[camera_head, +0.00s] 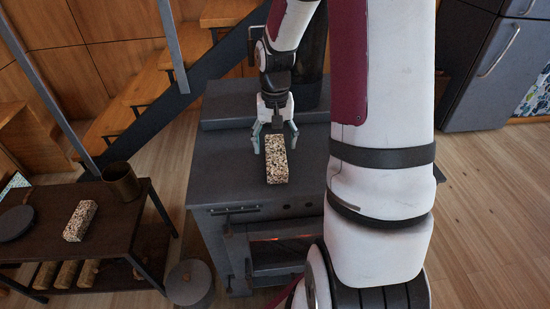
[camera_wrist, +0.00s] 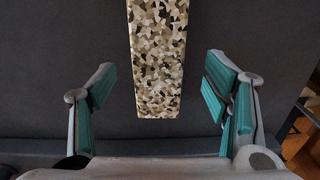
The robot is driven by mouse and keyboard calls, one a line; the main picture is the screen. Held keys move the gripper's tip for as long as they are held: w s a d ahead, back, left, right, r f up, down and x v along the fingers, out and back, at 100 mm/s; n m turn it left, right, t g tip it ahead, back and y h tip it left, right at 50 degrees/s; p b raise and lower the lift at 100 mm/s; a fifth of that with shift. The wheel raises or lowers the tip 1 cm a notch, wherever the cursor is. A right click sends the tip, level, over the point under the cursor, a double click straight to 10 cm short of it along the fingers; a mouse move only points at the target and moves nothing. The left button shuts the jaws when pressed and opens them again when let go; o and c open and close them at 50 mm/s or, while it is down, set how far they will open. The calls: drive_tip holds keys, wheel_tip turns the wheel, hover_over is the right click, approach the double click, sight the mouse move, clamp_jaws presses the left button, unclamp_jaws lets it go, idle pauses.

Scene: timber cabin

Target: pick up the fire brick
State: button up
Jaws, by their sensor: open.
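A speckled cream, tan and black fire brick (camera_head: 277,163) lies on the dark grey stove top (camera_head: 230,165). My gripper (camera_head: 275,138) is above the far end of this brick, pointing down, with its fingers apart. In the wrist view the brick (camera_wrist: 158,50) runs down from the top edge to between the open teal-padded fingers (camera_wrist: 160,84), with a gap on both sides. The brick's other end is cut off there. A similar speckled brick (camera_head: 80,221) lies on the dark side table at left; I cannot tell the two apart by kind.
The side table (camera_head: 120,215) also bears a brown pot (camera_head: 122,182) and a dark round lid (camera_head: 15,223), with logs (camera_head: 67,274) on its lower shelf. A stove pipe (camera_head: 312,60) rises behind my gripper. Stairs stand behind; a grey fridge (camera_head: 485,70) is at right.

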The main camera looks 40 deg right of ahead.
sight(275, 152)
wheel_tip(275, 152, down, 5)
drive_tip(key=shift+b, duration=0.3)
drive_tip(key=shift+d, duration=0.1)
drive_tip(key=shift+c, duration=0.6)
clamp_jaws()
drive_tip(key=shift+r, duration=0.1)
